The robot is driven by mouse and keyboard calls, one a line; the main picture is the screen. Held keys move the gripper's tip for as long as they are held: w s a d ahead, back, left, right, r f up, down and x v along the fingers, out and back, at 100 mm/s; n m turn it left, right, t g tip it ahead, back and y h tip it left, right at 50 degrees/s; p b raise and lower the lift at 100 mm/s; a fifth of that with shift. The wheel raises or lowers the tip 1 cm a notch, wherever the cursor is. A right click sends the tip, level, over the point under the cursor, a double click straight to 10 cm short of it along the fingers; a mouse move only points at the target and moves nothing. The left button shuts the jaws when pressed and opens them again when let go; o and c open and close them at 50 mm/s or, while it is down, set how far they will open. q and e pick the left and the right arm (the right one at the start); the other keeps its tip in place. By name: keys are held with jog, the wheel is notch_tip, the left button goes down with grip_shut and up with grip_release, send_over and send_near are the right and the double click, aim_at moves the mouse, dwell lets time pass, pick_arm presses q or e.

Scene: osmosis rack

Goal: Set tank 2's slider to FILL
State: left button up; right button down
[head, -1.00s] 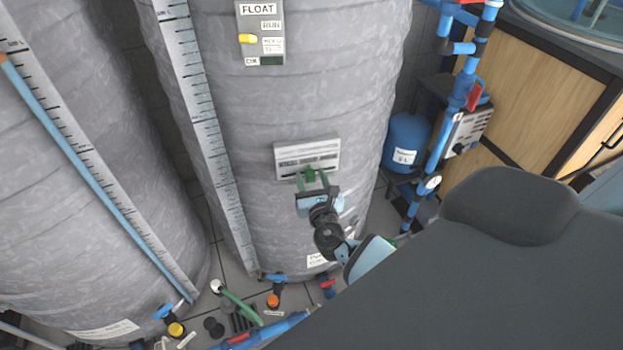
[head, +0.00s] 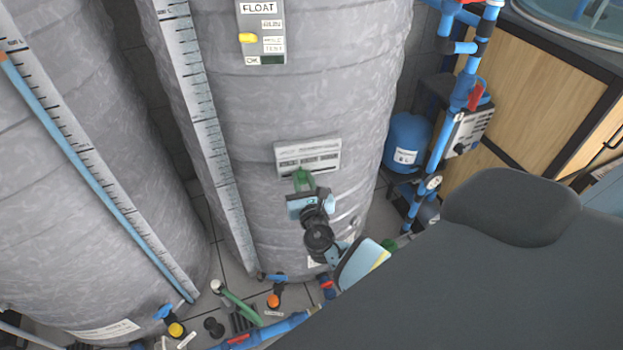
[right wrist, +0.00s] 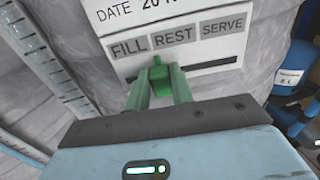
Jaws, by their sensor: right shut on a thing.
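A white slider panel (head: 308,157) is fixed on the grey tank (head: 320,95) in the middle of the head view. In the right wrist view the panel (right wrist: 205,66) reads FILL, REST and SERVE from left to right, above a dark slot. The green slider knob (right wrist: 156,71) stands in the slot about below the border between FILL and REST. My right gripper (right wrist: 158,82) is shut on the knob, with a green finger on each side. In the head view the right gripper (head: 304,181) partly hides the knob. My left gripper is out of view.
Another grey tank (head: 75,190) stands at the left. A FLOAT panel (head: 262,32) with a yellow knob sits higher on the middle tank. Blue pipes (head: 460,95) and a small blue vessel (head: 407,140) are at the right. Hoses and valves lie on the floor below.

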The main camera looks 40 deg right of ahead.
aim_at(288, 173)
jog(key=a, duration=0.1)
jog(key=w+a, duration=0.1)
jog(key=a, duration=0.1)
jog(key=shift+w+f, duration=0.1)
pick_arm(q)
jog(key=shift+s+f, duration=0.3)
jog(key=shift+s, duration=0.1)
pick_arm(e)
jog(key=shift+a, duration=0.15)
jog(key=c, duration=1.2)
grip_release()
jog(key=shift+a, duration=0.1)
